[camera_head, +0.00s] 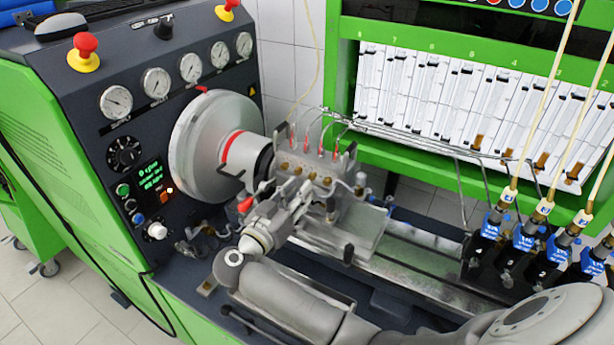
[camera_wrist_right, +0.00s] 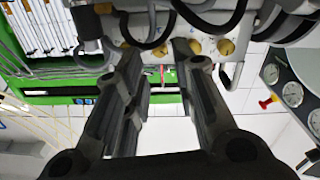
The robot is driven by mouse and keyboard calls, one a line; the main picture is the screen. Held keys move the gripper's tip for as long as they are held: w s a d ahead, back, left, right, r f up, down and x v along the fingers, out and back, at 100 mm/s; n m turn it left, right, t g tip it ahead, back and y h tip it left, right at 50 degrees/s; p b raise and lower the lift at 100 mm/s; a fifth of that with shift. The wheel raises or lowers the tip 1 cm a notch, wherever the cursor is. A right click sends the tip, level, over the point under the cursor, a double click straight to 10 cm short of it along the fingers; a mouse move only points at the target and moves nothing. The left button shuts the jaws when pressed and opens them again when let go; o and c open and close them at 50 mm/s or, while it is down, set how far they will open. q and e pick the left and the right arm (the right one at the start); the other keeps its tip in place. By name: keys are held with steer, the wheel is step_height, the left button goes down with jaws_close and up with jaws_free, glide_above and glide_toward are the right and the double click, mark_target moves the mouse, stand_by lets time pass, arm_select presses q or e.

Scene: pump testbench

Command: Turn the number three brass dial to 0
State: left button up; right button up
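The silver pump (camera_head: 318,188) on the bench carries a row of several small brass dials (camera_head: 297,173) on its front face. I cannot read any numbers on them. In the right wrist view, one brass dial (camera_wrist_right: 160,49) shows between my fingertips and another brass dial (camera_wrist_right: 226,47) lies to the right of the right finger. My right gripper (camera_head: 290,195) reaches up to the pump front from below. In the right wrist view, its two dark fingers (camera_wrist_right: 158,58) are apart, with nothing clamped; contact with a dial cannot be told. My left gripper is not in view.
A large grey flywheel (camera_head: 203,145) stands left of the pump, beside a panel of round gauges (camera_head: 157,83). Thin metal pipes (camera_head: 430,146) run from the pump to the right. Blue-tagged injectors (camera_head: 525,236) stand at the right. Black hoses (camera_wrist_right: 215,22) cross close to my fingers.

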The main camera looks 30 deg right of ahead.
mark_target(311, 178)
steer(key=p+x, duration=0.1)
steer(key=x, duration=0.3)
steer(key=shift+w+d, duration=0.1)
steer(key=shift+d, duration=0.15)
steer(key=shift+c, duration=0.3)
jaws_close()
